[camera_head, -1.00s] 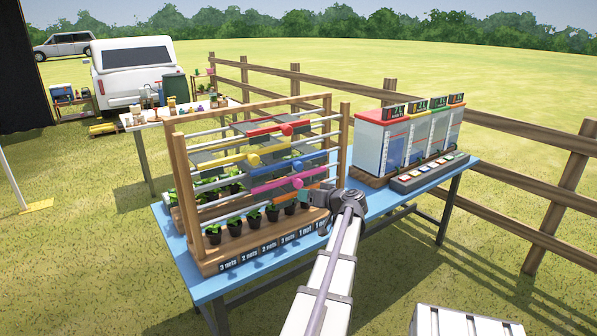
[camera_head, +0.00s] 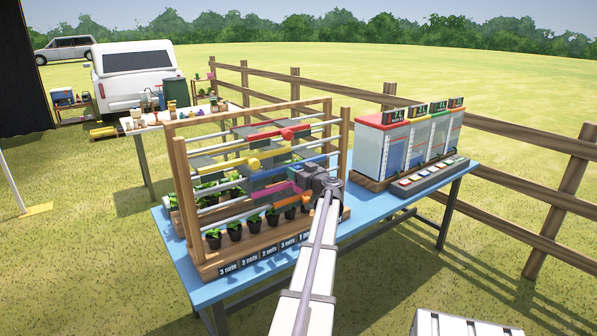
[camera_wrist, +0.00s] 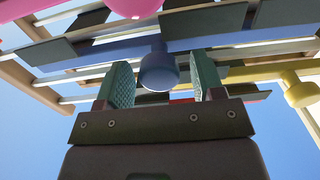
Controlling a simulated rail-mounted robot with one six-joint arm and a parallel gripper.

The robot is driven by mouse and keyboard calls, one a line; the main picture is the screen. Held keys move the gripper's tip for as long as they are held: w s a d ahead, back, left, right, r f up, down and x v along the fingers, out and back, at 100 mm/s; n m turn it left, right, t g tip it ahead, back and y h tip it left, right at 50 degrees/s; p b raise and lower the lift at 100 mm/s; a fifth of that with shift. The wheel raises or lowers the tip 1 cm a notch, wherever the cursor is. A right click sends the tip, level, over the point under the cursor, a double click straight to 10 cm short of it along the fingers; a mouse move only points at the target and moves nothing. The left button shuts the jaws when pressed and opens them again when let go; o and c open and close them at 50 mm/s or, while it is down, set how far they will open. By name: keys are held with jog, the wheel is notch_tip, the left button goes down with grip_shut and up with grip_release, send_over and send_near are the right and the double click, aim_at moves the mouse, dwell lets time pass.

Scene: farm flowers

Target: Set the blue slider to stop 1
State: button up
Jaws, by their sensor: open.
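The rack (camera_head: 181,190) holds red (camera_head: 286,133), yellow (camera_head: 253,163), blue (camera_head: 309,162) and pink (camera_head: 268,189) sliders on white rails. In the wrist view the blue slider's round knob (camera_wrist: 158,72) lies between the two green-padded fingers of my gripper (camera_wrist: 163,82), with space showing on both sides. My gripper is open. In the head view my gripper (camera_head: 302,178) is at the right part of the rack's front and hides the blue knob. Whether a finger touches the knob cannot be told.
The pink knob (camera_wrist: 135,5) and yellow knob (camera_wrist: 302,92) are close by in the wrist view. Potted plants (camera_head: 234,229) and a row of net labels (camera_head: 247,259) line the rack's base. A white cabinet (camera_head: 369,150) stands to the right on the blue table (camera_head: 372,207).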

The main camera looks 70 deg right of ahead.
jog(key=shift+w+d, duration=0.2)
jog(key=shift+w, duration=0.05)
jog(key=shift+c, duration=0.3)
